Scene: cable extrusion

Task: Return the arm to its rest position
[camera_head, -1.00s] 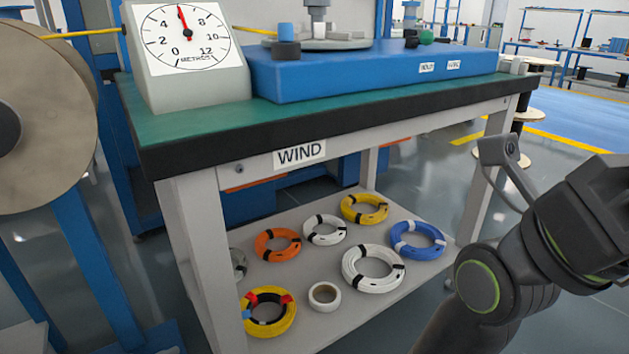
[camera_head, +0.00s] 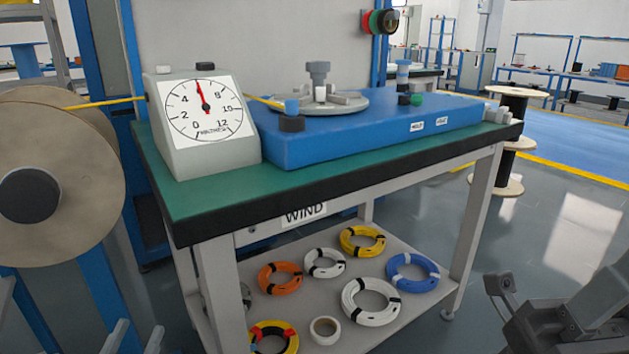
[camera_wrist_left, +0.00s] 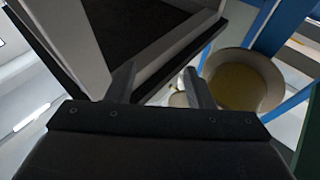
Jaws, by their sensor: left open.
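My left gripper (camera_head: 136,338) shows at the bottom left edge of the head view, with its fingertips apart. In the left wrist view, its two fingers (camera_wrist_left: 158,85) are spread with nothing held between them. It is in front of the winding table (camera_head: 210,205), clear of the tabletop. Part of my right arm (camera_head: 545,315) shows at the bottom right of the head view, beside the table.
A large cable reel (camera_head: 90,150) stands left of the table. A meter dial (camera_head: 203,110) and blue winder (camera_head: 370,135) are on top. Several cable coils, including a blue one (camera_head: 412,272), lie on the lower shelf (camera_head: 440,290). Open floor (camera_head: 565,225) lies to the right.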

